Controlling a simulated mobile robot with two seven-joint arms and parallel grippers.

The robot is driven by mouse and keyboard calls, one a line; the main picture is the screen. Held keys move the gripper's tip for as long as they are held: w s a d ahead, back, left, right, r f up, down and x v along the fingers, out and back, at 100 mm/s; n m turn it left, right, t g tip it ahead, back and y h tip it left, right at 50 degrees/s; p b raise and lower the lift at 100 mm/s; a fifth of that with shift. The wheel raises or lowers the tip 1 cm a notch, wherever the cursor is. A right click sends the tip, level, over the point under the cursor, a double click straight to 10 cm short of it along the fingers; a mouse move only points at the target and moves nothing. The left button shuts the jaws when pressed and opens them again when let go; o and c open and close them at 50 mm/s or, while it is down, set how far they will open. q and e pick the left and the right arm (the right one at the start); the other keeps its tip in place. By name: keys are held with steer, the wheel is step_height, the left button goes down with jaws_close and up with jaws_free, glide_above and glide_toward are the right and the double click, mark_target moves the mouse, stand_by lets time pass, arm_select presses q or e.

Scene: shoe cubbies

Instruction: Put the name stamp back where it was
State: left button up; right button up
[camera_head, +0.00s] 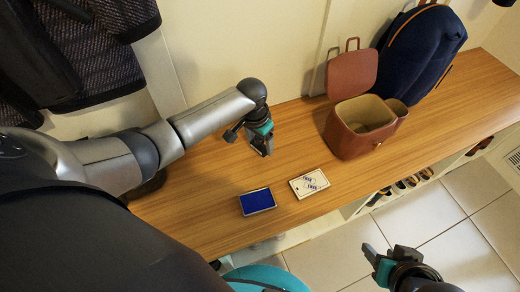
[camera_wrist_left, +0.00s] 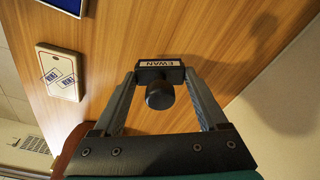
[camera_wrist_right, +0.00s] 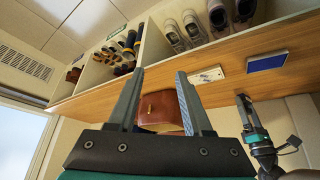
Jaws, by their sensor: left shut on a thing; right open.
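The name stamp (camera_wrist_left: 159,92) is black with a round knob and a white label reading "EWAN". My left gripper (camera_head: 264,150) is shut on it, with one finger on each side, over the wooden bench top. In the head view the stamp is mostly hidden by the gripper. A brown leather box (camera_head: 352,143) stands to the right of my left gripper, its lid up and its beige inside visible. A blue ink pad (camera_head: 257,201) and a white card-like block with blue prints (camera_head: 309,185) lie near the front edge. My right gripper (camera_head: 378,258) is open and empty, out beyond the bench front.
A navy bag (camera_head: 424,52) stands behind the brown box against the wall. Dark woven jackets (camera_head: 100,55) hang at the upper left. Cubbies with shoes (camera_wrist_right: 180,32) lie under the bench top (camera_head: 455,100). The bench is clear between my left gripper and the box.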

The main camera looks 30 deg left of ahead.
mark_target(259, 146)
arm_select(q)
step_height(259, 146, down, 2)
steer(key=shift+f+b, duration=0.25)
steer(key=shift+b, duration=0.35)
steer(key=shift+f, duration=0.35)
arm_select(e)
steer(key=shift+w+a+f+t+y, duration=0.1)
steer(key=shift+w+a+t+y, duration=0.35)
steer(key=shift+w+a+t, duration=0.5)
steer(key=shift+w+a+f+t+y, duration=0.1)
steer(key=shift+w+a+t+y, duration=0.35)
steer(key=shift+w+a+t, duration=0.5)
steer(key=shift+s+a+g, duration=0.15)
steer(key=shift+s+g, duration=0.1)
steer(key=shift+g, duration=0.05)
arm_select(q)
steer(key=shift+f, duration=0.15)
steer(key=o, duration=1)
steer(key=shift+c, duration=0.2)
